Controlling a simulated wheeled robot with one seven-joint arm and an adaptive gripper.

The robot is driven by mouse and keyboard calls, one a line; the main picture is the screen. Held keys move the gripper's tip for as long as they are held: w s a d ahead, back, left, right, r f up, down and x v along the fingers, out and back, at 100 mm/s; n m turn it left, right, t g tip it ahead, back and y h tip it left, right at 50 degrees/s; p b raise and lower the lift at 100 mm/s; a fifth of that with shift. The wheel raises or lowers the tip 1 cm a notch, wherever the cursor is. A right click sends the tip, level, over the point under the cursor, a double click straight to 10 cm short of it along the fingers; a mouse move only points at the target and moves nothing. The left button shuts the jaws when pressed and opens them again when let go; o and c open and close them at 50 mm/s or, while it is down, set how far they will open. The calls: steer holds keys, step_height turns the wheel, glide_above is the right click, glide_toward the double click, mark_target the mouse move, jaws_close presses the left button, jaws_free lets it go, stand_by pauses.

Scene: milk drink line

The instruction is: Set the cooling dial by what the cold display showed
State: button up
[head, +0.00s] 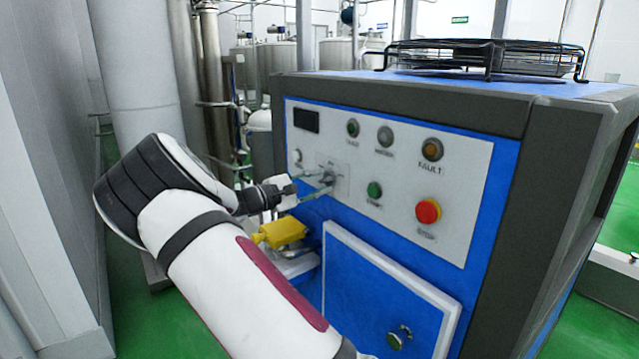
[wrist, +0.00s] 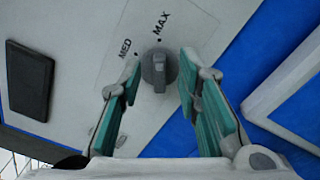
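The cooling dial (wrist: 158,72) is a grey round knob with a raised ridge, on a light plate with the labels MED and MAX. In the wrist view the ridge runs nearly straight up and down, its upper end near the MAX dot. In the head view the dial (head: 327,178) is partly covered by my gripper. My gripper (wrist: 160,75) is open, with one teal-padded finger on each side of the dial and visible gaps. It also shows in the head view (head: 322,184). The display (head: 306,121) is dark, with no readable text; it is also dark in the wrist view (wrist: 29,80).
A smaller knob (head: 298,156) sits left of the dial. A green button (head: 374,190), a red stop button (head: 428,211) and several lamps are to the right. A yellow part (head: 285,232) is below the gripper. A cabinet door (head: 375,290) projects below the panel.

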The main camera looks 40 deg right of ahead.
steer(key=a, duration=1)
steer(key=shift+s+a, duration=0.15)
steer(key=shift+a, duration=0.25)
steer(key=shift+s, duration=0.1)
steer(key=s+d+r+m+g+y, duration=0.1)
steer(key=s+m+g+y, duration=0.6)
steer(key=s, duration=1.3)
steer(key=s+a+t+y, duration=0.45)
steer(key=s+a, duration=0.35)
steer(key=s, duration=0.6)
steer(key=s+a+t+y, duration=0.3)
steer(key=s+a+y, duration=0.4)
steer(key=s, duration=0.6)
step_height(320, 180, up, 25)
steer(key=t+p, duration=0.3)
steer(key=p, duration=1.9)
steer(key=shift+s+a+f+n+p, duration=0.15)
steer(key=shift+s+a+n+p, duration=0.1)
steer(key=shift+a+n+p, duration=0.15)
